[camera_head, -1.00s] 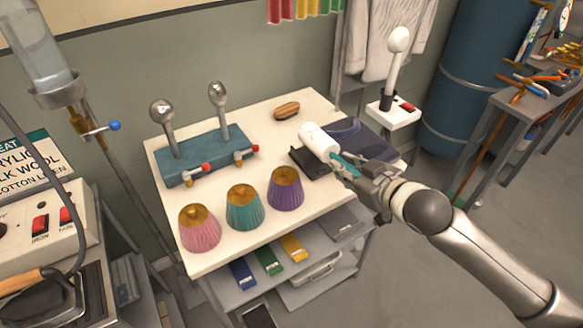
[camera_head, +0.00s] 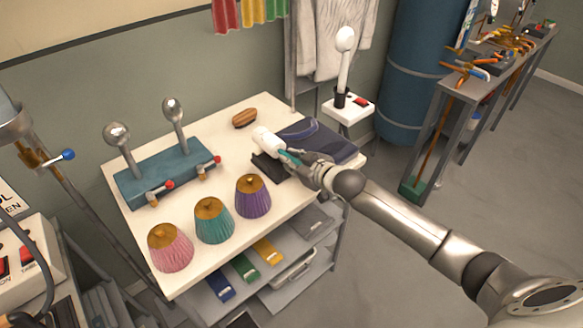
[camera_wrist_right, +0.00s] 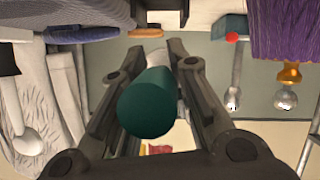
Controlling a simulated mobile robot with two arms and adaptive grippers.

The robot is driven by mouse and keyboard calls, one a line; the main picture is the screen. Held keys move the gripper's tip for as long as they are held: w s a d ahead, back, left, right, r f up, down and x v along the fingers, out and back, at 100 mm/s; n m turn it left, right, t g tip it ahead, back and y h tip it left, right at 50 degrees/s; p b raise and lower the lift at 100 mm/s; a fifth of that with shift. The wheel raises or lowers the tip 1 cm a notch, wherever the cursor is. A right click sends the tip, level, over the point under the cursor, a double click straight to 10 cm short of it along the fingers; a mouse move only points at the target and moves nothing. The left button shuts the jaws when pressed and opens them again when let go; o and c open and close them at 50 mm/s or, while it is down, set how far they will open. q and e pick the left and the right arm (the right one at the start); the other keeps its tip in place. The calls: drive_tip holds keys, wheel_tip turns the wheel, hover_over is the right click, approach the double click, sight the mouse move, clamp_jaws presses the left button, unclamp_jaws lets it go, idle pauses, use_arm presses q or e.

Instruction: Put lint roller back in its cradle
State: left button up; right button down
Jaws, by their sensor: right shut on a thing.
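The lint roller has a white cylinder head (camera_head: 267,140) and a teal handle (camera_head: 288,156). My right gripper (camera_head: 300,160) is shut on the teal handle; the handle's round end (camera_wrist_right: 150,103) shows between the fingers in the right wrist view. The roller is at the right part of the white table, its head pointing away from my arm. A flat black piece (camera_head: 268,168), perhaps the cradle, lies just below and beside the roller in the head view. Whether roller and black piece touch I cannot tell. My left gripper is not in view.
Dark blue folded cloth (camera_head: 325,142) lies right behind the gripper. A wooden brush (camera_head: 244,118) sits at the table's back. Pink (camera_head: 170,249), teal (camera_head: 213,222) and purple (camera_head: 253,197) cones stand along the front. A teal stand (camera_head: 165,172) with metal balls is at left.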

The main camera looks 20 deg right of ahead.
drive_tip(key=shift+w+f, duration=0.6)
drive_tip(key=shift+f, duration=0.05)
wheel_tip(320, 180, down, 3)
drive_tip(key=shift+r+p, duration=0.1)
drive_tip(key=shift+p, duration=0.5)
drive_tip(key=shift+w+f, duration=0.1)
drive_tip(key=shift+f, duration=0.1)
drive_tip(key=shift+f+b, duration=0.4)
drive_tip(key=shift+f, duration=0.3)
drive_tip(key=c, duration=1.3)
unclamp_jaws()
drive_tip(key=shift+c, duration=0.2)
